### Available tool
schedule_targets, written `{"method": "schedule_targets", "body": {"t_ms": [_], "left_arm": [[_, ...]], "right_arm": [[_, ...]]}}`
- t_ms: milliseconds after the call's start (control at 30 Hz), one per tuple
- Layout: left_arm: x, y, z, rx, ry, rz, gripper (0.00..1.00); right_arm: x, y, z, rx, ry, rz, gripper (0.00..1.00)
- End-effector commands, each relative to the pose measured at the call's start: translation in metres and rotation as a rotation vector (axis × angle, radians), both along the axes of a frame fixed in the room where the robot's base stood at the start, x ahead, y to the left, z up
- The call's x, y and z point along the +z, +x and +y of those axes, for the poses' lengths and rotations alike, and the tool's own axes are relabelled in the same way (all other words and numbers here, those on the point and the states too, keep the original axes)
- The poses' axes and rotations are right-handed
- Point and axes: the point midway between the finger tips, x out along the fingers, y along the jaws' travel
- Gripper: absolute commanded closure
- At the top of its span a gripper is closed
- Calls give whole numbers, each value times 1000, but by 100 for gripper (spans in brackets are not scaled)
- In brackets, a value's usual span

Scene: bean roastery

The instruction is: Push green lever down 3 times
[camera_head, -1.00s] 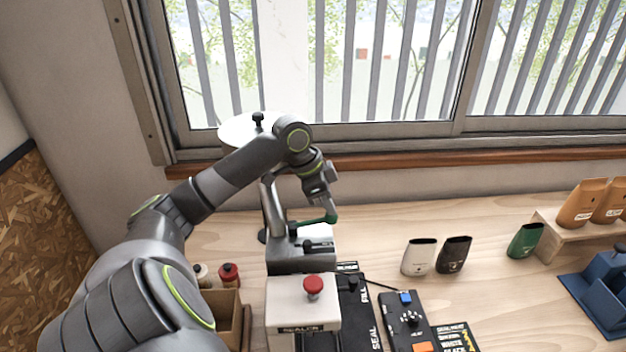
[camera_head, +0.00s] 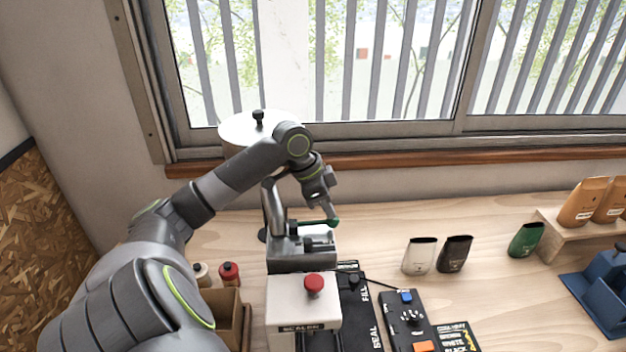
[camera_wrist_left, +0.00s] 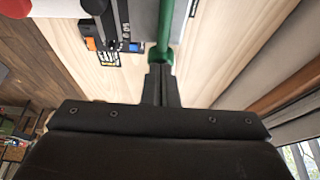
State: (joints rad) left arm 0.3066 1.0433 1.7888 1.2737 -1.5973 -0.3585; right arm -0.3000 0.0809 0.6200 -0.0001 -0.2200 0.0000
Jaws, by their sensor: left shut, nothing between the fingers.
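The green lever (camera_head: 309,223) lies nearly level across the top of the grey dispenser's base (camera_head: 302,262), below the tall hopper with a white lid. My left gripper (camera_head: 332,218) is shut and empty, pointing down at the lever's right end. In the left wrist view, the lever (camera_wrist_left: 166,30) runs up from just beyond my closed fingertips (camera_wrist_left: 160,72). The fingertips look to be at or touching its end; exact contact is hard to tell. My right gripper is out of view.
A white sealer box with a red button (camera_head: 314,285) stands in front of the dispenser. A control panel (camera_head: 408,320) is right of it. White, black and green pouches (camera_head: 526,240) stand further right. A wooden box (camera_head: 226,310) is at left.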

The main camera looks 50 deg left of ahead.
Motion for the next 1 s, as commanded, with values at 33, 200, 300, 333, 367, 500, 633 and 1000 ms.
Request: {"method": "schedule_targets", "body": {"t_ms": [33, 200, 300, 333, 367, 500, 633, 1000], "left_arm": [[6, 0, 0, 0, -1, -1, 100], [21, 0, 0, 0, -1, -2, 100], [29, 0, 0, 0, -1, -2, 100], [32, 0, 0, 0, -1, -2, 100], [35, 0, 0, 0, -1, -2, 100], [43, 1, 0, -1, 0, -2, 100], [53, 1, 0, -1, 1, -3, 100], [58, 0, 0, 0, -1, -2, 100]], "right_arm": [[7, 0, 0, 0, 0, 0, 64], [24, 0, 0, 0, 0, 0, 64], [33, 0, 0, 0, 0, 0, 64], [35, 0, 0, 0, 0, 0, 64], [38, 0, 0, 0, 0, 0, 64], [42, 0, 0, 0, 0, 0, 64], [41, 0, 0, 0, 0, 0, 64], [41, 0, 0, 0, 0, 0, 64]]}}
